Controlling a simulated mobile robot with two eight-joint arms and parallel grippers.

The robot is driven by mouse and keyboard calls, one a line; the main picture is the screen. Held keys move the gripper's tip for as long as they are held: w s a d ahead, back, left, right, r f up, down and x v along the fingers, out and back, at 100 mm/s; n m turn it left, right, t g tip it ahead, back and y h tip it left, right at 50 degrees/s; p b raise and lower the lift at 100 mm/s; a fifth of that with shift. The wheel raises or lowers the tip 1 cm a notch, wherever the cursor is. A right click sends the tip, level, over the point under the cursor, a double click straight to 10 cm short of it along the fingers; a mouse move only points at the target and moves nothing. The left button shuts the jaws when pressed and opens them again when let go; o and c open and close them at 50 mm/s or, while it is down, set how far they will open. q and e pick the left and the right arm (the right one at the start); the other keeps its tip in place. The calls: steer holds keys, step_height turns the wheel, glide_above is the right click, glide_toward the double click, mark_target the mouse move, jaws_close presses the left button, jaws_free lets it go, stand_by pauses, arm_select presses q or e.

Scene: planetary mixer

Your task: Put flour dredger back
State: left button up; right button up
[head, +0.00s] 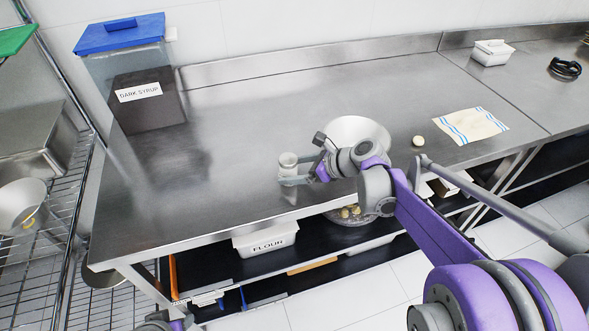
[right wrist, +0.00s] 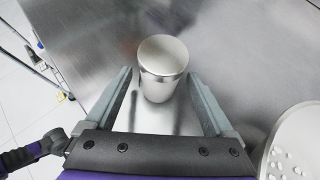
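The flour dredger appears to be the small metal cup (head: 288,160), standing upright on the steel worktop near its front edge. In the right wrist view the dredger (right wrist: 163,65) is seen from above with its round top closed. My right gripper (head: 294,181) is open at the dredger. In the right wrist view its two fingers (right wrist: 159,82) stand on either side of the dredger, with narrow gaps showing. A small part of my left arm shows at the bottom edge of the head view; its fingers cannot be made out.
A dark syrup container (head: 150,100) stands at the back left. A striped cloth (head: 471,126) lies at the right. A flour bin (head: 265,241) sits below the worktop. The worktop's left middle is clear.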

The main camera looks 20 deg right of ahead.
steer(key=shift+r, duration=0.25)
steer(key=v, duration=1.2)
steer(key=s+a+f+n+g+h, duration=0.1)
steer(key=s+a+f+n+h, duration=0.1)
steer(key=s+f+n+h, duration=0.2)
steer(key=s+a+f+n+g+h, duration=0.1)
steer(key=s+a+f+n+h, duration=0.2)
steer(key=s+f+n, duration=0.7)
steer(key=s+n+h, duration=0.1)
steer(key=s+n, duration=0.6)
steer(key=n, duration=0.5)
steer(key=shift+a+n+p, duration=0.25)
steer(key=shift+n+p, duration=0.05)
steer(key=shift+p, duration=0.05)
steer(key=shift+f, duration=0.1)
